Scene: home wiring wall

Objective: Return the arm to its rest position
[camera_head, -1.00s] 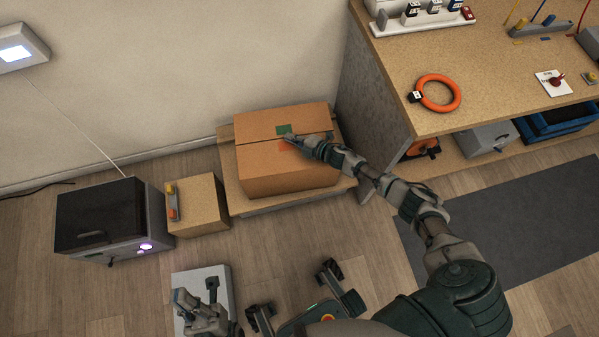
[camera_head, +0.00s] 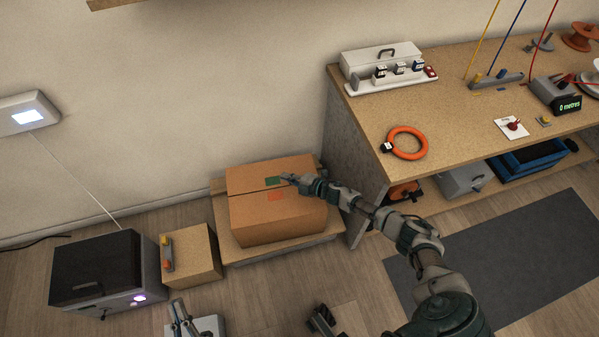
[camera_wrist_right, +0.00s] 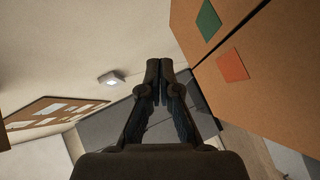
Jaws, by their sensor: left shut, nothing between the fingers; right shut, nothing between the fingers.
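My right arm reaches across to a closed brown cardboard box (camera_head: 262,215) with a green patch (camera_head: 272,181) and an orange-red patch (camera_head: 276,197). My right gripper (camera_head: 287,178) is shut and empty, its tips close to the green patch in the head view. In the right wrist view the shut fingers (camera_wrist_right: 158,72) point past the box (camera_wrist_right: 275,75), with a visible gap between them and it. I cannot tell the exact height over the box. My left gripper (camera_head: 178,308) is shut at the bottom edge, partly cut off.
The box stands on a low wooden platform (camera_head: 285,250). Left of it are a smaller carton (camera_head: 200,260) and a black-fronted case (camera_head: 97,265). At right a workbench (camera_head: 450,125) carries an orange cable ring (camera_head: 407,143). A dark mat (camera_head: 500,255) lies on the floor.

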